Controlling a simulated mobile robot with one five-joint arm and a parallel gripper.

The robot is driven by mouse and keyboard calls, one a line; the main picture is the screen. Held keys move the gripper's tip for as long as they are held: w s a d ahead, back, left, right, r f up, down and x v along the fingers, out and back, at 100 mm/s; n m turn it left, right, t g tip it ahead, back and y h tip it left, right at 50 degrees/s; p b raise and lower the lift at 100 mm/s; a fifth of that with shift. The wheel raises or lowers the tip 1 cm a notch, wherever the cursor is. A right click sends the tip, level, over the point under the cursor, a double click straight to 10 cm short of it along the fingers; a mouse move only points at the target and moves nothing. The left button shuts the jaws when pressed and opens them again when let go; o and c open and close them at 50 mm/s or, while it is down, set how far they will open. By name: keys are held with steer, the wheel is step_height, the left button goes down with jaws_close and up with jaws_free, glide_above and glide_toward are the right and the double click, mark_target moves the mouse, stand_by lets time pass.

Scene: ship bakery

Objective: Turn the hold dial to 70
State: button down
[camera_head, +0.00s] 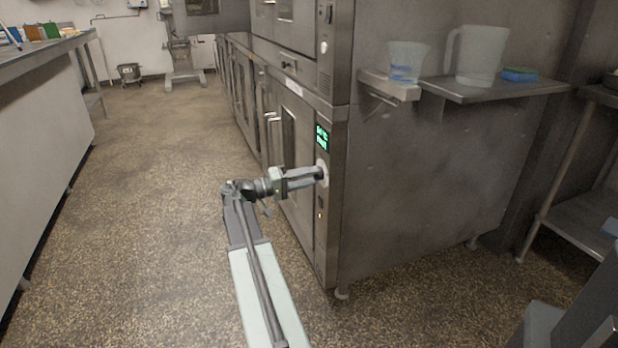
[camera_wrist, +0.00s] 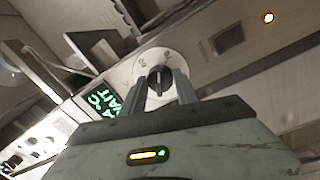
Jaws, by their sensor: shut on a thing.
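The hold dial (camera_wrist: 155,69) is a round white plate with marks around its edge and a dark knob in the middle, on the oven's narrow front control panel. In the head view the dial (camera_head: 322,173) is mostly hidden by my gripper. My gripper (camera_head: 319,175) reaches it from the left, and its fingers are shut on the knob. In the wrist view my gripper (camera_wrist: 161,88) has one finger on each side of the knob. A green lit display (camera_head: 322,137) is just above the dial; it also shows tilted in the wrist view (camera_wrist: 103,101), with letters partly readable as "WAIT".
The steel oven (camera_head: 420,190) stands right of my arm. A side shelf (camera_head: 490,92) holds a measuring cup (camera_head: 407,62), a pitcher (camera_head: 481,55) and a blue sponge (camera_head: 520,74). A counter (camera_head: 40,120) runs along the left. The aisle floor (camera_head: 150,130) is clear.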

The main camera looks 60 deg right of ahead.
steer(key=shift+w+d+m, duration=0.1)
steer(key=shift+m, duration=1.8)
steer(key=c, duration=0.9)
jaws_free()
steer(key=v, duration=0.7)
steer(key=shift+w+a, duration=0.25)
steer(key=shift+a, duration=0.05)
steer(key=shift+r, duration=0.1)
